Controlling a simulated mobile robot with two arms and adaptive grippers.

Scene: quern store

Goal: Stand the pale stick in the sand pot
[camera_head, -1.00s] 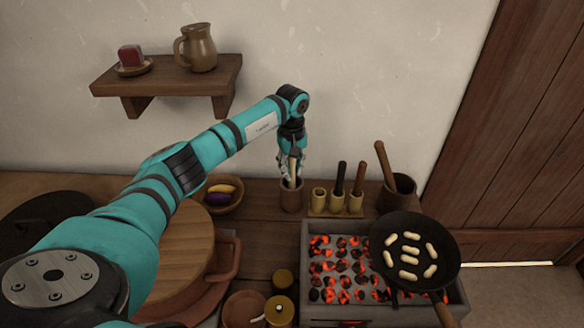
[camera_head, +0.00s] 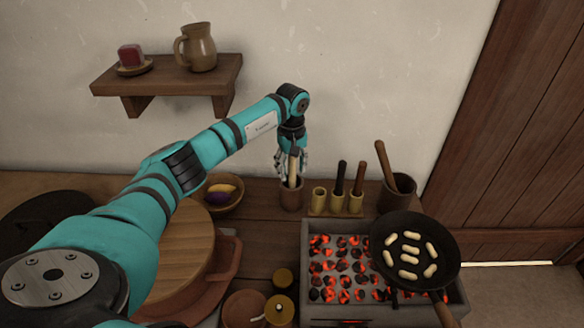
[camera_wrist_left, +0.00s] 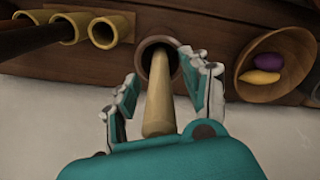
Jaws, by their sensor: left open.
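The pale stick (camera_head: 292,170) stands with its lower end inside the sand pot (camera_head: 291,199), a small brown pot at the back of the counter. In the left wrist view the stick (camera_wrist_left: 159,103) runs into the dark mouth of the pot (camera_wrist_left: 147,45). My left gripper (camera_head: 292,178) is over the pot with its fingers open, one on each side of the stick. In the left wrist view the left gripper (camera_wrist_left: 160,95) shows gaps between both fingers and the stick. The sand inside the pot is hidden. My right gripper is not in view.
A holder (camera_head: 335,212) with three tubes and two dark sticks stands right of the pot. A bowl (camera_head: 229,206) with a purple and a yellow item is at left. A brazier of glowing coals (camera_head: 309,257) and a pan (camera_head: 388,256) are in front.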

